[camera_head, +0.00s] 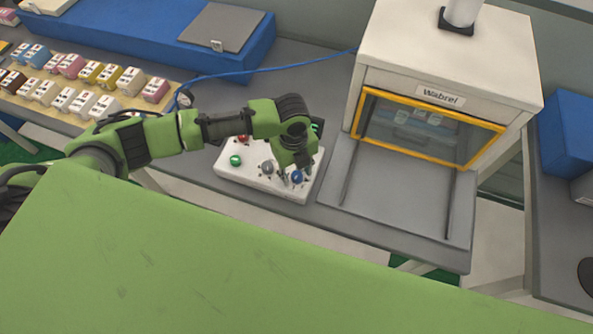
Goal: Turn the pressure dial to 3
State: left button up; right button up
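A white control box (237,177) stands on the grey bench left of the machine. It carries a blue knob (297,177) near its front right, a grey knob (267,167), a green knob (235,160) and a red one (243,139) partly behind my arm. Which one is the pressure dial, and its scale, are too small to read. My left gripper (294,173) points down over the right part of the box, right at the blue knob. Its fingers look apart, one to each side of the knob; contact cannot be made out. My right gripper is not in view.
The white Wabrel machine (450,58) with a yellow-framed window stands right of the box, with a grey tray (400,195) before it. A blue cable (270,69) crosses the bench behind. Several small labelled blocks (70,66) and a blue case (250,48) lie at left.

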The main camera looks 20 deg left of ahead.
aim_at(295, 175)
pick_arm(q)
notch_tip(295, 175, up, 12)
jog(key=shift+s+a, duration=0.15)
jog(key=shift+a, duration=0.05)
dwell(0.4)
dwell(0.4)
